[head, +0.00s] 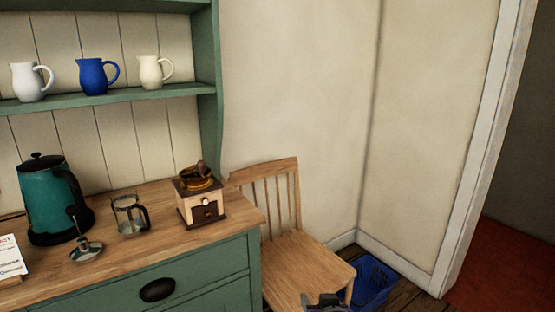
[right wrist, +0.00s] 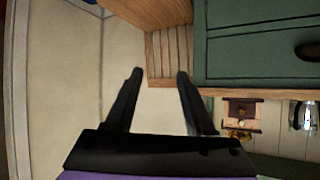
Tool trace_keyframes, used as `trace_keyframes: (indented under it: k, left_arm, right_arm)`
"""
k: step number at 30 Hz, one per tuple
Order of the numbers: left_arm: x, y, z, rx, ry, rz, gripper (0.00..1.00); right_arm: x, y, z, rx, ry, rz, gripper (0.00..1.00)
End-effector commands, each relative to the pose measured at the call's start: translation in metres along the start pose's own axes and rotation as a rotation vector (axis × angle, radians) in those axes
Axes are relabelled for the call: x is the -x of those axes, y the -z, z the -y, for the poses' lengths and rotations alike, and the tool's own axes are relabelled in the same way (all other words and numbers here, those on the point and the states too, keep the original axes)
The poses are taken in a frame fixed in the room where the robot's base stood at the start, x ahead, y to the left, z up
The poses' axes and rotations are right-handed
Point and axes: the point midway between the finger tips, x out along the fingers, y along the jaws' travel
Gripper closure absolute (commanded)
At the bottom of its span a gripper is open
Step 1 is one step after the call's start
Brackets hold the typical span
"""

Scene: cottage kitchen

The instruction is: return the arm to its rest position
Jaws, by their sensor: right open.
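My right gripper (head: 325,301) shows only as a small dark part at the bottom edge of the head view, in front of the wooden chair's seat. In the right wrist view its two black fingers (right wrist: 160,74) stand apart with nothing between them. The rest of my right arm is out of the head view. My left gripper is in neither view.
Jugs stand on the shelf (head: 130,95).

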Motion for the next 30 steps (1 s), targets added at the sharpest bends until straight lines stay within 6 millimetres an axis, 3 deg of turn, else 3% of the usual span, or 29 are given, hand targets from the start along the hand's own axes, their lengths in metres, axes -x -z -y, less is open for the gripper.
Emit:
trace_keyframes:
  k: [1,3,6,12,15,16,18,30]
  left_arm:
    - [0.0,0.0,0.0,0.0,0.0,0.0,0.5]
    - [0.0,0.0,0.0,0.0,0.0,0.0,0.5]
    - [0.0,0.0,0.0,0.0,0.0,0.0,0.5]
    - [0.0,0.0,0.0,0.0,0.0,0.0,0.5]
    - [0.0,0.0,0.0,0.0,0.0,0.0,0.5]
    - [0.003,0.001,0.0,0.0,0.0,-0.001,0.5]
    - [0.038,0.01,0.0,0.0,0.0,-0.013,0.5]
    - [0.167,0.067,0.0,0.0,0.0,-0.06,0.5]
  right_arm:
    - [0.015,-0.031,-0.023,-0.002,-0.043,0.062,0.45]
    - [0.035,-0.075,-0.047,0.0,-0.087,0.159,0.45]
    - [0.065,-0.137,-0.071,0.0,-0.123,0.294,0.45]
    - [0.119,-0.245,-0.091,-0.004,-0.122,0.525,0.45]
    - [0.145,-0.295,-0.092,-0.009,-0.095,0.625,0.45]
    - [0.153,-0.303,-0.092,-0.009,-0.087,0.648,0.45]
    - [0.17,-0.267,-0.088,-0.004,-0.087,0.626,0.45]
    - [0.24,-0.143,-0.079,-0.002,-0.089,0.575,0.45]
